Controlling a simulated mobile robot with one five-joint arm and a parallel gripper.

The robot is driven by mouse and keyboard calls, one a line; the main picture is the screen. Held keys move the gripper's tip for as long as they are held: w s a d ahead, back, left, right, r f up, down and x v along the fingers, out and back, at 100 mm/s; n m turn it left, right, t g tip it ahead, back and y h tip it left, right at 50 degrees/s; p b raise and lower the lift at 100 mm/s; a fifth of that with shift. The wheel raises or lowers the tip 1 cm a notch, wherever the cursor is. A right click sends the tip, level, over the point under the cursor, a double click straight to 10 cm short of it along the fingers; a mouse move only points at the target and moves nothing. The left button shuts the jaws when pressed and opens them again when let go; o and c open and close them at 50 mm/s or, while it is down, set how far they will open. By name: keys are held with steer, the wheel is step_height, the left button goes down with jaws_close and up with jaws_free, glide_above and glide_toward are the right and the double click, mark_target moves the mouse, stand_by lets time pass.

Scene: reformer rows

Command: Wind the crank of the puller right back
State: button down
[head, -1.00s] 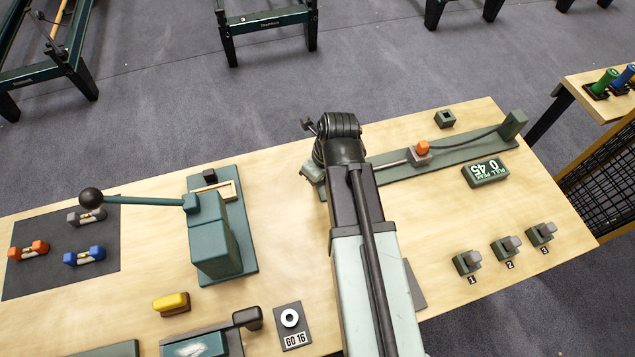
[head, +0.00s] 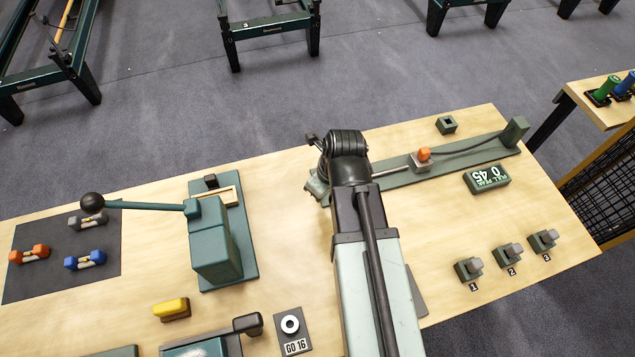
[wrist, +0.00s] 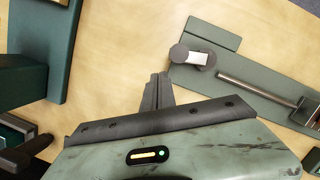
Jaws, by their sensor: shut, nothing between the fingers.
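The puller is a long green base (head: 445,163) at the back right of the bench, with a metal rod, a grey block with an orange top (head: 424,155), a dark cable and an end post. In the wrist view, its crank (wrist: 198,57) shows as two dark round pieces joined by a pale bar, at the left end of the puller base (wrist: 255,85). My gripper (wrist: 160,78) is shut and empty, just below and left of the crank, apart from it in the picture. In the head view my arm hides the crank and fingertips.
A display (head: 486,177) reads 0 and 45 beside the puller. A teal lever press (head: 212,245) stands left of my arm. Several numbered switches (head: 508,255) sit front right. A small square socket (head: 446,125) is behind the puller. Bare wood lies between press and puller.

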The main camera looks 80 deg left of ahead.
steer(key=d+r+p, duration=0.3)
steer(key=r+p, duration=0.6)
steer(key=shift+s+d+r+p, duration=0.2)
steer(key=shift+d+r+p, duration=0.15)
steer(key=shift+r+p, duration=0.05)
